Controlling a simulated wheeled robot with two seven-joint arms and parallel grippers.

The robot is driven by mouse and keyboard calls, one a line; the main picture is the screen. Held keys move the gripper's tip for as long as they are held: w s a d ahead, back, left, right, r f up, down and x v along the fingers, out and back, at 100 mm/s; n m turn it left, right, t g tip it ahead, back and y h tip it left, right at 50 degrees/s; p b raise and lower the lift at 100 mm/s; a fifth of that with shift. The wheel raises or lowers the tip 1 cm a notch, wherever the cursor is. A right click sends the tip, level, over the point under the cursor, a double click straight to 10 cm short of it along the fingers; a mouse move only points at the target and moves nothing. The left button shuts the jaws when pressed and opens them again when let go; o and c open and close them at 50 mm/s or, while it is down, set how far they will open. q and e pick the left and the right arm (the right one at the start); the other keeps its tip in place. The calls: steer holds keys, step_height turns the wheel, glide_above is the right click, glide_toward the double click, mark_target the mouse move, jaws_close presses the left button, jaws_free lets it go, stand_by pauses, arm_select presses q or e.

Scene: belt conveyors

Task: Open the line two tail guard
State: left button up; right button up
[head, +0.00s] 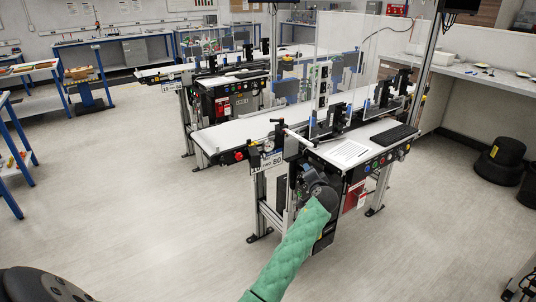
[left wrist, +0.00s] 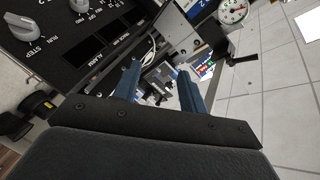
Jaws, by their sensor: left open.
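The nearer conveyor (head: 235,134) has a white belt and a black side rail. A tall clear panel (head: 345,50) stands upright over it. I cannot tell which part is the tail guard. My right gripper is out of view.
A control panel with knobs (left wrist: 84,26) is close at the left wrist view's upper left. The gauge (left wrist: 232,11) and a black handle (left wrist: 243,58) are to the right. A second conveyor (head: 163,72) stands behind.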

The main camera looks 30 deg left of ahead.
mark_target(257, 156)
arm_select(q)
steer(key=s+a+r+g+y, duration=0.4)
steer(key=s+a+g+y, duration=0.3)
steer(key=a, duration=0.3)
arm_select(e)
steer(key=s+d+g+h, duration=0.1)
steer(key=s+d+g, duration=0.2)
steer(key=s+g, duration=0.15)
arm_select(q)
steer(key=p+x, duration=0.3)
steer(key=x, duration=0.3)
steer(key=shift+w+n, duration=0.25)
steer(key=shift+n, duration=0.15)
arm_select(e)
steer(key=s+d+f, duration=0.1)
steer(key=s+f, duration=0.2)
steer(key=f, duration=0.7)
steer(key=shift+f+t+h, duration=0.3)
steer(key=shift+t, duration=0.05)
arm_select(q)
steer(key=shift+a, duration=0.1)
steer(key=shift+c, duration=0.2)
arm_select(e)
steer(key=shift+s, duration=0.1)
arm_select(q)
steer(key=shift+f, duration=0.1)
jaws_close()
